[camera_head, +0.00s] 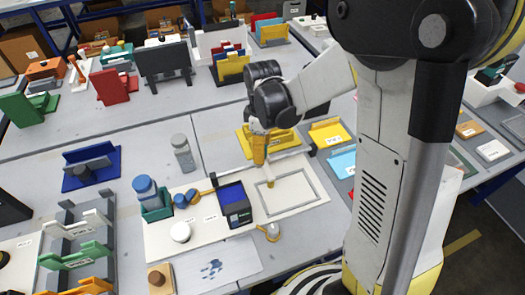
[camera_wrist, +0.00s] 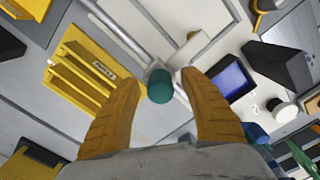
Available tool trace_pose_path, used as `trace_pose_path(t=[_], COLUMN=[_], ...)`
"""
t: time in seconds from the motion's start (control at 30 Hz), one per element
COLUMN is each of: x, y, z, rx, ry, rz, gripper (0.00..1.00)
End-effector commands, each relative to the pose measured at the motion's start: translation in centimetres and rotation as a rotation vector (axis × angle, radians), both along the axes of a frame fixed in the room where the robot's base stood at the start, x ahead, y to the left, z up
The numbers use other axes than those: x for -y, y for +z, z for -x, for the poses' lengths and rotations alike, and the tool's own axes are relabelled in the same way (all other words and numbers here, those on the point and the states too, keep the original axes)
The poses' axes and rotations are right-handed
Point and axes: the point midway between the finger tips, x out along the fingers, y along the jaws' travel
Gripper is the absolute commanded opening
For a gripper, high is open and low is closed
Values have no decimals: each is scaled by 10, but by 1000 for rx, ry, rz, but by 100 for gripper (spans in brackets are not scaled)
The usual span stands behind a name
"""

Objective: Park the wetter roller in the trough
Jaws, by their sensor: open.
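A blue roller-like piece (camera_head: 186,198) with a tan handle lies on the white board, beside a green trough-like tray (camera_head: 158,212) at its left. A blue-lidded jar (camera_head: 145,187) stands in that tray. I cannot tell for certain which piece is the wetter roller. My gripper (camera_head: 258,158) is over the white rail and frame, well to the right of the blue piece. In the wrist view, its orange fingers (camera_wrist: 162,82) are apart. A teal cylinder (camera_wrist: 160,87) shows between their tips; contact is unclear. Part of the green tray (camera_wrist: 298,158) shows at lower right.
A dark box with a blue face (camera_head: 233,204) stands between the blue piece and my gripper. A white round knob (camera_head: 180,232) sits in front. Yellow slotted racks (camera_head: 272,140) are behind my gripper. The framed white panel (camera_head: 288,196) is clear.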

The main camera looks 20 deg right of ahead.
Motion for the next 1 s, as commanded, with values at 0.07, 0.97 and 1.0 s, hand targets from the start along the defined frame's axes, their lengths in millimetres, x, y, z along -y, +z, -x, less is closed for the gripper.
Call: trace_pose_path(t=[0.07,0.97,1.0], x=[0,-76,-87], y=[0,0,0], z=[0,0,0], rx=[0,0,0], ry=[0,7,7], rz=[0,0,0], gripper=[52,0,0])
